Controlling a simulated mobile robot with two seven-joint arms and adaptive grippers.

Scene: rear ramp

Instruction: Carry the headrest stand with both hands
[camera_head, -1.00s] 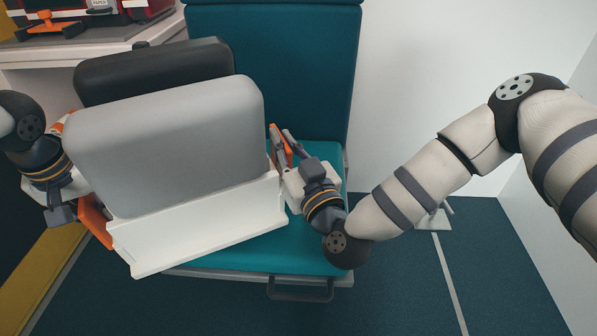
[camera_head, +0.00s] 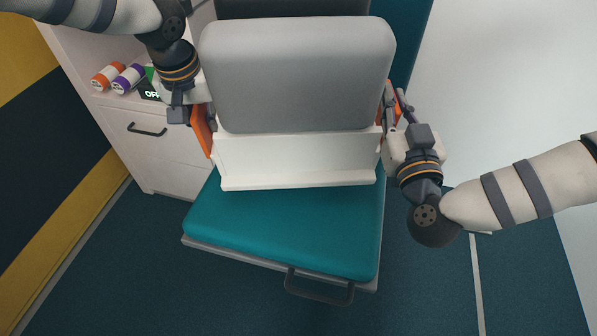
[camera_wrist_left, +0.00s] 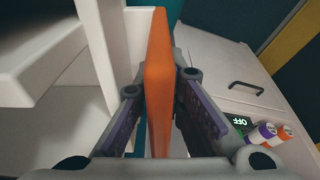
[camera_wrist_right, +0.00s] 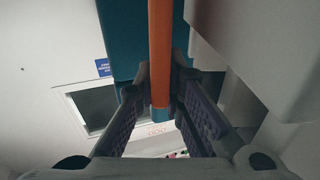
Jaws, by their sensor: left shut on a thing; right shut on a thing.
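The headrest stand (camera_head: 298,160) is a white holder with a grey headrest pad (camera_head: 298,80) and a black pad (camera_head: 290,8) behind it. It is in the middle of the head view, in front of and above the teal seat. My left gripper (camera_head: 200,118) is shut on the stand's orange left handle, seen between the fingers in the left wrist view (camera_wrist_left: 159,80). My right gripper (camera_head: 392,112) is shut on the orange right handle, which shows between the fingers in the right wrist view (camera_wrist_right: 160,55). The stand looks about level.
A teal seat (camera_head: 280,235) with a dark front handle (camera_head: 318,287) lies below the stand. A white cabinet (camera_head: 165,165) at left carries orange-capped and purple-capped bottles (camera_head: 128,78) and an OFF sign (camera_head: 150,91). A white wall is at right. Dark floor lies in front.

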